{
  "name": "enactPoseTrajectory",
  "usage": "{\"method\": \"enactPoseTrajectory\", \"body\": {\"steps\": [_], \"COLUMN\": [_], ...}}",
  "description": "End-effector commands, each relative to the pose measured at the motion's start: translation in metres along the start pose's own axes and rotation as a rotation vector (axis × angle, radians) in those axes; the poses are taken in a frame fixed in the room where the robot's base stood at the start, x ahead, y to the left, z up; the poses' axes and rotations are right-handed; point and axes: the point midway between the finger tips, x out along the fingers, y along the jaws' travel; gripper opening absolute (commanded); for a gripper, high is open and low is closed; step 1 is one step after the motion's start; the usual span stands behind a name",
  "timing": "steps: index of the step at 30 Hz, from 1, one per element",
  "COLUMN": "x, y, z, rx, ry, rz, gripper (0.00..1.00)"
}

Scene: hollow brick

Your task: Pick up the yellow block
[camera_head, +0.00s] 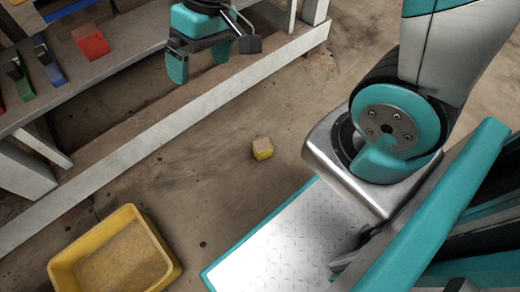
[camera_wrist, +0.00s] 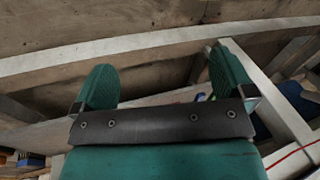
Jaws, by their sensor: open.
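The yellow block (camera_head: 263,149) is a small cube on the brown floor, near the middle of the head view, with a duller brownish top. My gripper (camera_head: 199,66) is at the top of the head view, above and left of the block in the picture, apart from it and beside the workbench. Its two teal fingers are spread with nothing visible between them. In the wrist view my gripper (camera_wrist: 160,85) also shows its fingers wide apart. The yellow block cannot be made out in the wrist view.
A yellow bin (camera_head: 112,254) stands on the floor at lower left. A grey workbench (camera_head: 120,62) with a long low white beam (camera_head: 150,135) runs across the upper left, bearing red (camera_head: 91,41), blue and green items. Floor around the block is clear; my base is to its right.

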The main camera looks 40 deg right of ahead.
Motion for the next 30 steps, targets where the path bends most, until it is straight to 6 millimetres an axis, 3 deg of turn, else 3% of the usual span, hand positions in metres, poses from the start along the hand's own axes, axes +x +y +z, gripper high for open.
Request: {"method": "enactPoseTrajectory", "body": {"steps": [1, 5, 9, 13, 18, 23, 30], "x": [0.035, 0.107, 0.188, 0.251, 0.300, 0.324, 0.377], "y": [0.031, 0.104, 0.179, 0.231, 0.267, 0.279, 0.295], "z": [-0.010, -0.025, -0.014, 0.012, 0.043, 0.054, 0.061], "rx": [0.079, 0.247, 0.392, 0.483, 0.545, 0.559, 0.559], "ry": [-0.012, -0.010, -0.018, -0.027, -0.036, -0.039, -0.039], "rz": [0.022, 0.092, 0.174, 0.240, 0.293, 0.309, 0.310], "gripper": [1.00, 1.00, 1.00, 1.00, 1.00, 1.00, 1.00]}}
